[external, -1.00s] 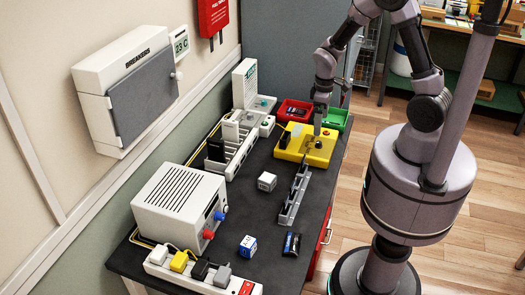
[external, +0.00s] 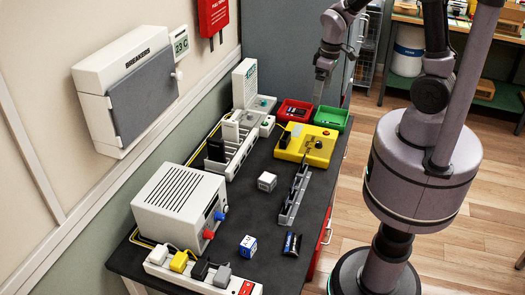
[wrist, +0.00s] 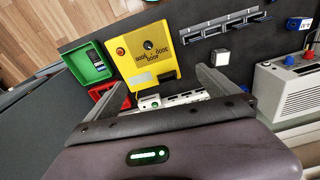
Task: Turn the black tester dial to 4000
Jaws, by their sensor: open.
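The yellow tester (external: 300,150) sits toward the far right end of the dark table. Its black dial (external: 319,145) is on the right part of its top. In the wrist view the dial (wrist: 148,45) shows above dark number labels (wrist: 152,57); its pointer setting is too small to read. My gripper (external: 318,98) is raised above the far end of the table, beyond the tester and apart from it. In the wrist view my gripper (wrist: 161,78) has its two fingers spread wide, with nothing between them.
A red bin (external: 294,111) and a green bin (external: 331,119) stand behind the tester. A grey slotted rack (external: 294,195) and a white cube (external: 267,181) lie nearer. A white power supply (external: 180,205) stands at the left. Table around the cube is clear.

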